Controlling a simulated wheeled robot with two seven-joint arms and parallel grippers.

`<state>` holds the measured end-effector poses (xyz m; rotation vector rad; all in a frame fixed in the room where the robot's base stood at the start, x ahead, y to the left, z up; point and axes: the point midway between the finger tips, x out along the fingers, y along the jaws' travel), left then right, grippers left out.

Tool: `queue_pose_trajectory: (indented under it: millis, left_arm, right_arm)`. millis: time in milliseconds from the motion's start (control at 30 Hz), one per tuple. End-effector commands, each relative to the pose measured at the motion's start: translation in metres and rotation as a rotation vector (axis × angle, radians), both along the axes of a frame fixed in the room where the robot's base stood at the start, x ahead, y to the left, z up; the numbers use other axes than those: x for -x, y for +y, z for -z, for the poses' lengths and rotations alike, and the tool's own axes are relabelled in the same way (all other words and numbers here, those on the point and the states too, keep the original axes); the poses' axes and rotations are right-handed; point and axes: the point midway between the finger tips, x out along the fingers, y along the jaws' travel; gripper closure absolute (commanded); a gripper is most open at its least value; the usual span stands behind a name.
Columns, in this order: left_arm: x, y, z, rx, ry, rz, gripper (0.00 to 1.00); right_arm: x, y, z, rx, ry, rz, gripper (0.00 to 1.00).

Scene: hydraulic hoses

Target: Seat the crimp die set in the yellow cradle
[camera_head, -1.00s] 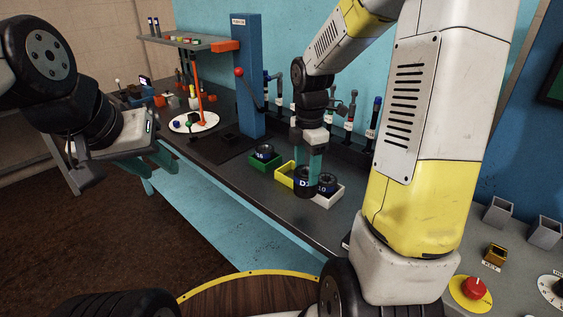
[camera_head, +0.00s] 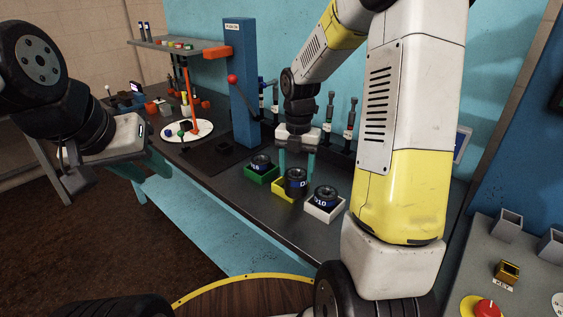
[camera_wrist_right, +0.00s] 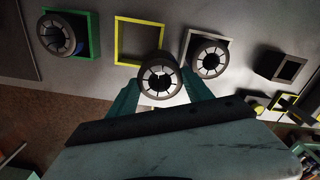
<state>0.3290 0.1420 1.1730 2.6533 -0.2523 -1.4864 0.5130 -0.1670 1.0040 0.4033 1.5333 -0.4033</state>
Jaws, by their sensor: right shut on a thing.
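The held crimp die set (camera_head: 296,182) is a dark ring with a blue labelled band. My right gripper (camera_head: 297,172) is shut on it, with one teal finger on each side. The gap in height is hard to tell. My left gripper (camera_head: 143,170) is far left, empty, its teal fingers apparently apart.
A green cradle (camera_head: 249,177) with a die stands left of the yellow one. A white cradle (camera_head: 320,215) with a die (camera_head: 325,196) stands close on the right. A blue post (camera_head: 242,85) with a red-knobbed lever and a row of upright tools stand behind.

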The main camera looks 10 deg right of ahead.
Motion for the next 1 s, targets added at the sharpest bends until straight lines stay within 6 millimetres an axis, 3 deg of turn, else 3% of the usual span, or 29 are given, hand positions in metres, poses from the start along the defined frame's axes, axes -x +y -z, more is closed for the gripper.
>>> queue_pose_trajectory:
  millis: [100, 300, 467, 700, 1000]
  left_arm:
    - [0.0, 0.0, 0.0, 0.0, 0.0, 0.0, 0.64]
    - [0.0, 0.0, 0.0, 0.0, 0.0, 0.0, 0.64]
    - [0.0, 0.0, 0.0, 0.0, 0.0, 0.0, 0.64]
    - [0.0, 0.0, 0.0, 0.0, 0.0, 0.0, 0.64]
    - [0.0, 0.0, 0.0, 0.0, 0.0, 0.0, 0.64]
  right_arm:
    - [-0.029, 0.002, 0.003, 0.0, -0.001, 0.0, 1.0]
    - [-0.055, 0.003, 0.004, 0.001, -0.002, 0.0, 1.0]
    - [-0.058, 0.003, 0.01, 0.001, 0.0, 0.0, 1.0]
    - [-0.058, 0.004, 0.038, 0.001, 0.0, 0.0, 1.0]
    - [-0.058, 0.003, 0.041, 0.0, -0.002, 0.001, 1.0]
